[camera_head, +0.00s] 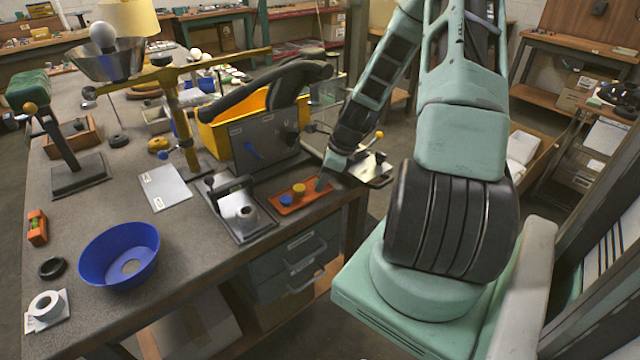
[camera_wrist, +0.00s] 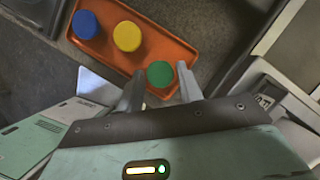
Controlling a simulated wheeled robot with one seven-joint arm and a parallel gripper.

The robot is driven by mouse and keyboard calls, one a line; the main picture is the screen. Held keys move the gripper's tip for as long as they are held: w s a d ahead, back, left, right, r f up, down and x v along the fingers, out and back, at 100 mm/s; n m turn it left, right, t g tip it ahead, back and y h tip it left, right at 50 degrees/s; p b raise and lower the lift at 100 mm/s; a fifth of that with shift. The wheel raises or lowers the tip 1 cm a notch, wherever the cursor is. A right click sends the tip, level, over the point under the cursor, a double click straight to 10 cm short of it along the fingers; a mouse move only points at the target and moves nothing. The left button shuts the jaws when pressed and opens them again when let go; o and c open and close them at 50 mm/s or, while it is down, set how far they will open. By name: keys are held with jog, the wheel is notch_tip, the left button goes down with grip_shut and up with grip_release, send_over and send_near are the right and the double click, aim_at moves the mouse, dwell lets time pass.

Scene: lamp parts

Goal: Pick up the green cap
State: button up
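The green cap (camera_wrist: 160,74) is a small round cap at the lower right end of the orange tray in the wrist view. My gripper (camera_wrist: 160,70) is open, with one finger on each side of the cap; small gaps show between the cap and both fingers. I cannot tell how far the fingertips are above the tray. In the head view my gripper (camera_head: 323,181) is over the right end of the orange tray (camera_head: 311,199), and the green cap is hidden there.
A blue cap (camera_wrist: 85,24) and a yellow cap (camera_wrist: 127,36) sit on the same tray, left of the green one. A metal plate with a black handle (camera_head: 240,208) lies left of the tray. A yellow bin (camera_head: 219,137) stands behind. The table edge is close in front.

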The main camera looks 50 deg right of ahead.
jog(key=shift+f, duration=0.2)
jog(key=c, duration=0.6)
